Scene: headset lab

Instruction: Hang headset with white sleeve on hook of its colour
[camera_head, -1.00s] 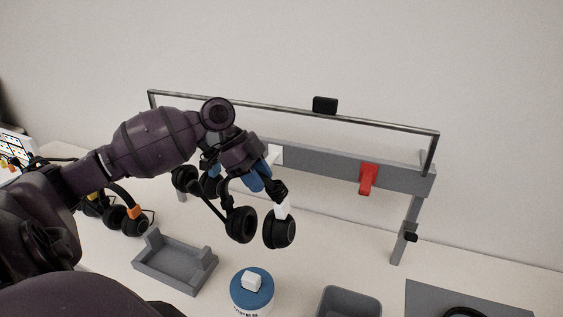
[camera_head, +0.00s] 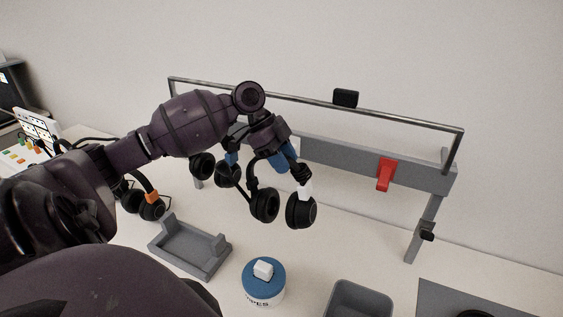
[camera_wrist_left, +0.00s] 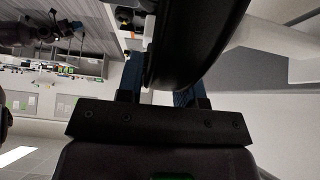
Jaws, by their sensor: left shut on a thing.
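The headset with the white sleeve (camera_head: 304,190) hangs in the air from my left gripper (camera_head: 283,160). Its two black ear cups point downward. My left gripper's blue fingers are shut on its dark headband, which also shows large between them in the left wrist view (camera_wrist_left: 190,45). The white hook (camera_head: 294,146) on the grey rack bar is mostly hidden behind my gripper. The headset appears in front of the rack, apart from it as far as I can see. The red hook (camera_head: 385,173) is bare, farther right. My right gripper is not in view.
Another headset (camera_head: 228,174), seemingly with a blue sleeve, shows behind my gripper. An orange-sleeved headset (camera_head: 151,207) stands at left. A grey holder (camera_head: 190,250), a blue-lidded wipes tub (camera_head: 264,281) and a grey bin (camera_head: 358,300) stand in front. The rack's thin top rail (camera_head: 410,119) runs above the hooks.

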